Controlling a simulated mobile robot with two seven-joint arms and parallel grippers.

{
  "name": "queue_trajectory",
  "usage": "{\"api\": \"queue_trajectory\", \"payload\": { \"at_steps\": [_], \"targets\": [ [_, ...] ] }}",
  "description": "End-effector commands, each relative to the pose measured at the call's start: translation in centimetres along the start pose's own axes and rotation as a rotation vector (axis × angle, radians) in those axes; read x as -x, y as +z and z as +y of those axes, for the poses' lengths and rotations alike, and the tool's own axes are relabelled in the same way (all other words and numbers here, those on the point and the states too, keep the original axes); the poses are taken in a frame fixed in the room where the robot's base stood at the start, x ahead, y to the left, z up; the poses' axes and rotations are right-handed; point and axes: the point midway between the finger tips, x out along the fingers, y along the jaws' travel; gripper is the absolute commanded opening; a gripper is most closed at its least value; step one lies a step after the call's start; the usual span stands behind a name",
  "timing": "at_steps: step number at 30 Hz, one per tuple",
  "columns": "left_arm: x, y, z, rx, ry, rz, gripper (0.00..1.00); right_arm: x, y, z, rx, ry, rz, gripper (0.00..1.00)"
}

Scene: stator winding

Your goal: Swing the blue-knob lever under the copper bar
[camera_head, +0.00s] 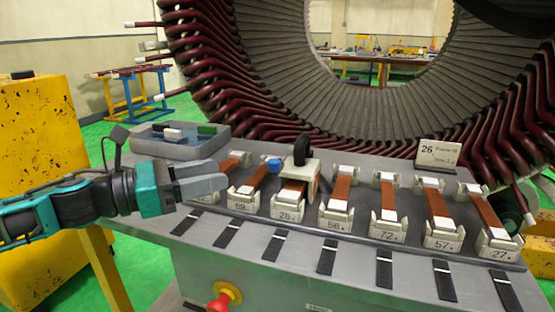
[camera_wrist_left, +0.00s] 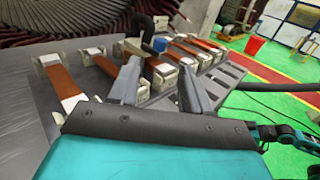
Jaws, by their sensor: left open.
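The blue knob (camera_head: 273,165) sticks out to the left of a pale clamp block with a black round part (camera_head: 301,150), over the holder marked 26 (camera_head: 285,213). A copper bar (camera_head: 292,189) lies in that holder, partly covered by the block. The lever's arm is mostly hidden. My left gripper (camera_head: 222,184) is left of the knob, apart from it, pointing right above the row's left end. In the left wrist view the open fingers (camera_wrist_left: 160,88) are empty, with the blue knob (camera_wrist_left: 158,45) beyond them.
Several more copper bars in numbered holders line the bench, such as the one marked 72 (camera_head: 388,228). A grey tray (camera_head: 181,150) with small blocks stands behind my left gripper. A sign card (camera_head: 437,153) stands at the back. The big stator (camera_head: 345,125) rises behind.

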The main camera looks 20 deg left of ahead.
Motion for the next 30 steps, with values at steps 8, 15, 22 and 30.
{"api": "queue_trajectory", "payload": {
  "at_steps": [8, 15, 22, 30],
  "targets": [
    [-1.6, 0.4, 0.0, 0.001, -0.001, -0.004, 0.48, 0.9, -1.1, -0.1, -0.004, 0.001, -0.002, 0.54],
    [-3.7, 0.5, 0.0, 0.003, -0.002, -0.005, 0.48, 1.6, -2.2, -0.1, -0.008, 0.002, -0.002, 0.54],
    [-6.5, 0.5, -0.1, 0.003, -0.003, -0.004, 0.48, 2.3, -3.3, -0.1, -0.007, 0.005, 0.003, 0.54],
    [-10.2, 0.3, -0.1, 0.000, -0.004, -0.002, 0.48, 2.6, -3.4, 0.4, -0.003, 0.018, -0.002, 0.54]
  ]
}}
